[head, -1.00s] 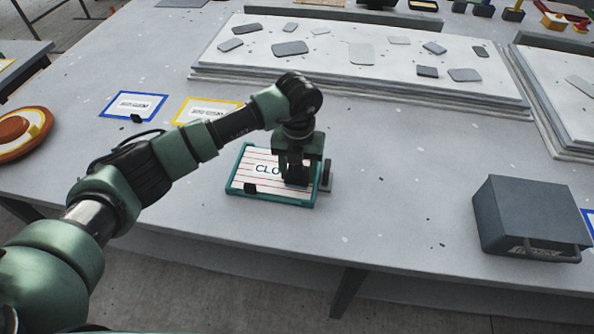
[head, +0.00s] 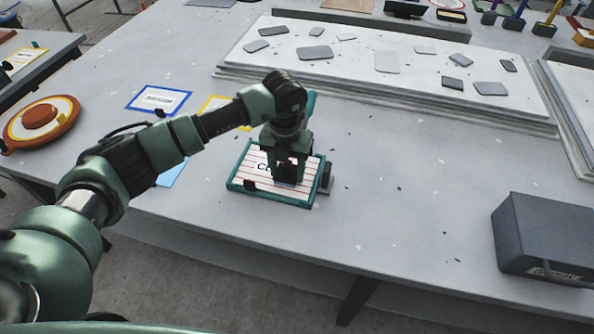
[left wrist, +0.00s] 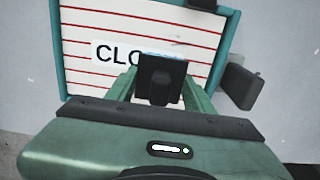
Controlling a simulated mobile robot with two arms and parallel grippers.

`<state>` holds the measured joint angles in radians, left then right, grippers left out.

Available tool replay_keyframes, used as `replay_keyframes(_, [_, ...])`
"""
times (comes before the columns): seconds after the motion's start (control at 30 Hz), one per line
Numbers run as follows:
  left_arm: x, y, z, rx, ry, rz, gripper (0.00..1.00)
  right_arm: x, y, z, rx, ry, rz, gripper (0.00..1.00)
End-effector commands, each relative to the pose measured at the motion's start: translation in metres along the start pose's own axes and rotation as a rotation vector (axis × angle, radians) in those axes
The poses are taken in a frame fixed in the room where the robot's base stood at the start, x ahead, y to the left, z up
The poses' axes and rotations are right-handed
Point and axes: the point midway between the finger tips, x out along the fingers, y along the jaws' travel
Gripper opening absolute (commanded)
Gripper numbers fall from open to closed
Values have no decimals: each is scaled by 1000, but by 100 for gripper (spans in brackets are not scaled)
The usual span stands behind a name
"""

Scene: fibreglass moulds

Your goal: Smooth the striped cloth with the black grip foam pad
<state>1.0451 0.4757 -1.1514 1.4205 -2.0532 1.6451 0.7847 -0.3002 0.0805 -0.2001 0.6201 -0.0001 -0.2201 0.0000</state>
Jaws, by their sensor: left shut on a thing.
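The striped cloth (head: 250,184), white with thin red lines and a partly covered label, lies flat in a teal frame (head: 270,200) near the table's front edge. It also shows in the left wrist view (left wrist: 100,25). My left gripper (head: 285,180) points down over the right part of the cloth. It is shut on the black grip foam pad (left wrist: 160,78), which shows between its fingers over the label. The pad is at or just above the cloth; whether it touches is hard to tell. My right gripper is not in view.
Dark clamps sit on the frame's edges, one at the right (head: 326,178). A grey box (head: 545,235) stands at the right. A white slab (head: 380,75) with several grey pieces lies behind. An orange round mould (head: 40,122) is at the left. The table between frame and box is clear.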

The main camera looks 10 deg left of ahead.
Motion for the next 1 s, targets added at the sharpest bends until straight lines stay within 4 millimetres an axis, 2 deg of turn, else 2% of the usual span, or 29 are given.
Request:
replay_keyframes(0.07, [2, 6, -1, -2, 3, 5, 20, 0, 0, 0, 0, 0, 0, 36])
replay_keyframes(0.43, [-3, 5, 0, -1, 1, 3, 20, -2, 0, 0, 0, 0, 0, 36])
replay_keyframes(1.0, [-59, 4, 0, 0, -1, 1, 20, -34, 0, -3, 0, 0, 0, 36])
